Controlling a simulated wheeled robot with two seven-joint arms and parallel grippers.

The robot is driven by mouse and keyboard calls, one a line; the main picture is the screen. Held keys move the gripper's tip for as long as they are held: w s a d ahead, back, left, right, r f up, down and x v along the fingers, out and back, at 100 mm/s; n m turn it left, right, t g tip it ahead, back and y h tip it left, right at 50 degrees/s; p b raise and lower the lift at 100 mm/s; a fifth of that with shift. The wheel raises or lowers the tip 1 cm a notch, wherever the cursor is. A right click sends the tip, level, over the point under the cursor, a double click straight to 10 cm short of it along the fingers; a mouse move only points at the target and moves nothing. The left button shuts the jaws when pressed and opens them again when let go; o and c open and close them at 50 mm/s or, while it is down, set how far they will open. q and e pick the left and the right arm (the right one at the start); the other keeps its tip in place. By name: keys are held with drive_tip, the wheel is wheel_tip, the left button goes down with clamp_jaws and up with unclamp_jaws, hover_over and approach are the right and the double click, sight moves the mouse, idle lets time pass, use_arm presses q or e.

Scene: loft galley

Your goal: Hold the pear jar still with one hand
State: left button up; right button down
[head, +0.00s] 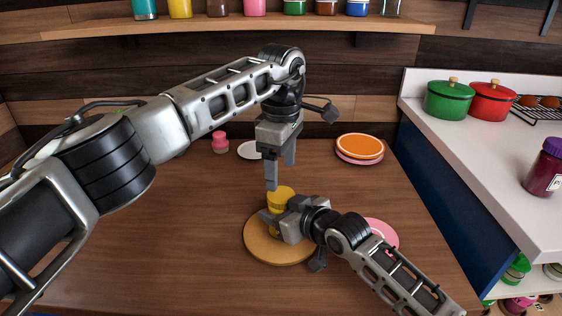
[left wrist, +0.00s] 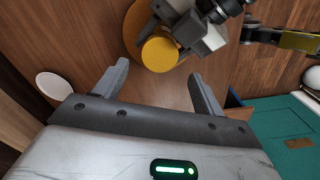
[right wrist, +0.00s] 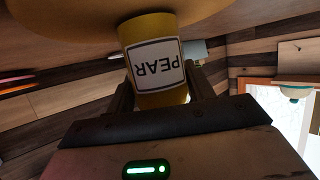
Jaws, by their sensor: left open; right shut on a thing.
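The yellow pear jar (head: 280,196) stands upright on a round wooden board (head: 262,247). Its label reads PEAR, upside down in the right wrist view (right wrist: 155,66). My right gripper (head: 272,219) is shut on the jar from the side, with a finger on each side of it. My left gripper (head: 281,172) is open and empty, pointing down just above the jar. The left wrist view shows the jar's yellow top (left wrist: 160,54) beyond and between the open fingers (left wrist: 158,85). Part of the jar's body is hidden by my right gripper.
A pink plate (head: 382,234) lies right of the board, partly behind my right arm. Orange and pink plates (head: 360,147), a white plate (head: 249,150) and a small pink jar (head: 220,143) stand farther back. The table's left front is clear.

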sight(281, 194)
use_arm(q)
wheel_tip(281, 194, down, 6)
drive_tip(key=shift+f, duration=0.1)
idle(0.4)
drive_tip(key=c, duration=1)
drive_tip(key=n, duration=0.3)
drive_tip(key=o, duration=1.1)
drive_tip(key=shift+c, duration=0.2)
